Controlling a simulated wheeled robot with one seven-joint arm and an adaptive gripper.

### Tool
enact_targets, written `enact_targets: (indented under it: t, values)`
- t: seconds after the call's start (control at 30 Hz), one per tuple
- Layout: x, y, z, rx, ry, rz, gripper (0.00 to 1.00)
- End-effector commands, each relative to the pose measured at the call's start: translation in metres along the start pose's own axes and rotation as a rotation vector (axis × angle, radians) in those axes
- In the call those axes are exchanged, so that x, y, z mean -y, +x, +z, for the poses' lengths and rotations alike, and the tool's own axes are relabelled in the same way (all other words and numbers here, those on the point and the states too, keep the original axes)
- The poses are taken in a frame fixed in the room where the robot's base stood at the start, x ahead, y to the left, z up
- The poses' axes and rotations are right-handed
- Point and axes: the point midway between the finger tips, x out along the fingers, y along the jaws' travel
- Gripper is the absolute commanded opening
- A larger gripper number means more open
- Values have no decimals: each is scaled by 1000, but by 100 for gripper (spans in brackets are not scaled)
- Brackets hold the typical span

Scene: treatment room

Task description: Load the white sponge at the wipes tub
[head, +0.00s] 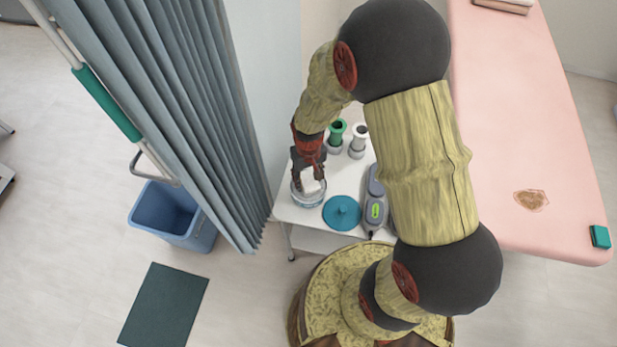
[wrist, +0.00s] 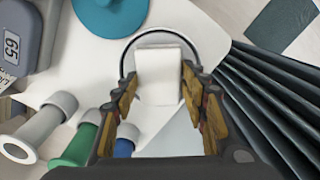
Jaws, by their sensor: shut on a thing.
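The white sponge (head: 312,187) is held between the fingers of my gripper (head: 309,174). It also shows as a pale block (wrist: 158,75) in the wrist view, with my fingers (wrist: 159,84) on both sides. The sponge is at the mouth of the round wipes tub (head: 307,201), whose dark rim (wrist: 124,62) curves around it in the wrist view. I cannot tell how far the sponge reaches into the tub. The tub stands at the left front corner of the white trolley top (head: 287,211).
A teal lid (head: 342,212) lies right of the tub, beside a grey device (head: 376,209). Green (head: 337,133) and white (head: 359,138) holders stand behind. A curtain (head: 190,90) hangs left. The pink bed (head: 520,120) carries a brown stain (head: 531,201) and a teal block (head: 600,237).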

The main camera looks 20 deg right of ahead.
Motion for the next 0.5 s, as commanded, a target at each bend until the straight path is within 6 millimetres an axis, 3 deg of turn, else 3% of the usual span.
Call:
enact_targets:
  t: [0.5]
  values:
    - [0,6,0,0,0,0,20]
